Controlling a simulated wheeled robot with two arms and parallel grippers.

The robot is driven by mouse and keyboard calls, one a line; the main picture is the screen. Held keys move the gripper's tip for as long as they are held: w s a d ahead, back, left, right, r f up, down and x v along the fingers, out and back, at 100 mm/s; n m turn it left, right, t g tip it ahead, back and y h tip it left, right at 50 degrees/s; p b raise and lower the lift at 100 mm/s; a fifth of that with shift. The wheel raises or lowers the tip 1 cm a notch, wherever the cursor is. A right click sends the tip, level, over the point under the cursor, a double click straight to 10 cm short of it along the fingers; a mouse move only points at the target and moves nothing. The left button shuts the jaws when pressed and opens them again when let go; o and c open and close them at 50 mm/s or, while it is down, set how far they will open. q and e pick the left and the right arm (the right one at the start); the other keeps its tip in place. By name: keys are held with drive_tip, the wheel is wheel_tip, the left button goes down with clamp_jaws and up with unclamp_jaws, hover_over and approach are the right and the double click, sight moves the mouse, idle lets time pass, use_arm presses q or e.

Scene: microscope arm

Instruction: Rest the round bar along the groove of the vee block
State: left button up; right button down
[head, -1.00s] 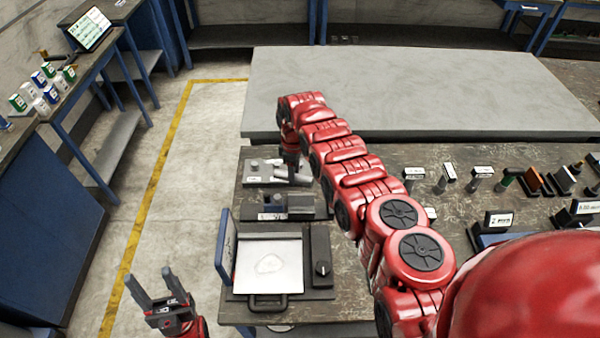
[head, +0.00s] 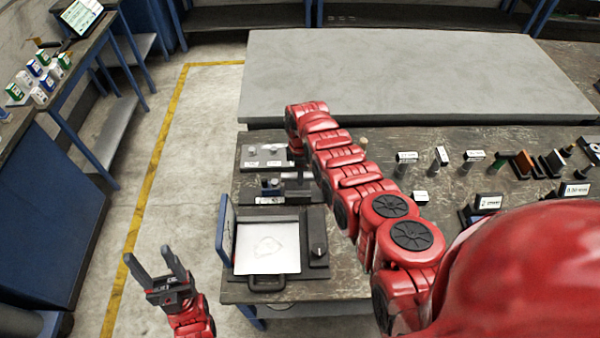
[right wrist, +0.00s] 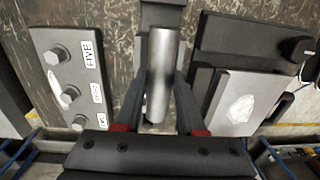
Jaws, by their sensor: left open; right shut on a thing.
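The round bar (right wrist: 160,75) is a plain grey cylinder in the right wrist view. My right gripper (right wrist: 160,98) is shut on it, one finger along each side. The gripper (head: 303,183) also shows in the head view, over the dark block row, where the bar cannot be made out. A dark block (right wrist: 161,17), seemingly the vee block, lies beyond and beneath the bar; its groove is largely hidden. I cannot tell whether bar and block touch. The block's dark base (head: 262,198) shows in the head view. My left gripper (head: 168,275) is open and empty, left of the table.
A grey plate (right wrist: 48,42) with three pegs and labels lies left of the bar in the wrist view. A dark device (right wrist: 245,50) with a knob and pale plate (right wrist: 262,92) lies right. Several labelled pieces stand on the table's right side.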

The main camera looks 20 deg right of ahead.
drive_tip(key=shift+f+b, duration=2)
drive_tip(key=shift+f, duration=0.2)
drive_tip(key=shift+c, duration=2.1)
unclamp_jaws()
